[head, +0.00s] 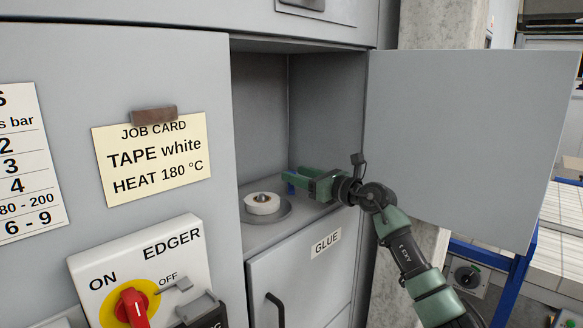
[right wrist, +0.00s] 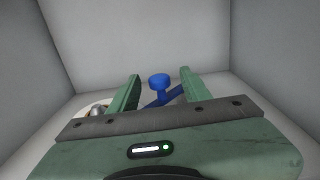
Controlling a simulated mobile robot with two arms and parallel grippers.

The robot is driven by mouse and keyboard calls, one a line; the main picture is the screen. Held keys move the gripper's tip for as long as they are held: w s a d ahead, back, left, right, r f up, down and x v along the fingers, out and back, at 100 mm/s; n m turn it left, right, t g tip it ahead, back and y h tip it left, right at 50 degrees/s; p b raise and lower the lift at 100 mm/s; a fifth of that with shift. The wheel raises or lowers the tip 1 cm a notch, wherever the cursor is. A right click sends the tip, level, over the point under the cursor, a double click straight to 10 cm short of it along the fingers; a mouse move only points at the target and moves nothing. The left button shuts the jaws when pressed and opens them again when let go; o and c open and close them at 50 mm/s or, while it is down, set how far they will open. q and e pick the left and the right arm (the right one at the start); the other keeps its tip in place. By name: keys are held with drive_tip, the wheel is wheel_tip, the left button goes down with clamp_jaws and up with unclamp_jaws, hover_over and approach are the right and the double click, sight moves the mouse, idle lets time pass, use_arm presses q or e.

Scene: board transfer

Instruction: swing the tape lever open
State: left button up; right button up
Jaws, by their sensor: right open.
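The blue tape lever (right wrist: 160,84) has a round knob on top and shows between the fingers in the right wrist view. In the head view a bit of the blue lever (head: 291,189) shows beside my right gripper (head: 298,178), which reaches into the open cabinet compartment from the right. It also shows in the right wrist view (right wrist: 160,92), open, its two green fingers on either side of the knob and apart from it. A white tape roll (head: 262,204) lies on a grey round plate left of the gripper. My left gripper is not in view.
The compartment door (head: 465,140) stands open on the right, behind my right arm. A job card (head: 152,158) reading TAPE white, HEAT 180 °C hangs on the left panel. Below are the EDGER switch box (head: 190,255) with a red knob and a GLUE drawer front (head: 305,280) with a handle.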

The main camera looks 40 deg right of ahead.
drive_tip(key=shift+w+a+f+p, duration=0.1)
drive_tip(key=shift+w+a+p, duration=0.1)
drive_tip(key=shift+w, duration=0.55)
drive_tip(key=shift+w+a+p, duration=0.1)
drive_tip(key=shift+w+p, duration=0.05)
drive_tip(key=shift+w, duration=0.6)
drive_tip(key=shift+d, duration=0.1)
drive_tip(key=shift+s, duration=0.1)
clamp_jaws()
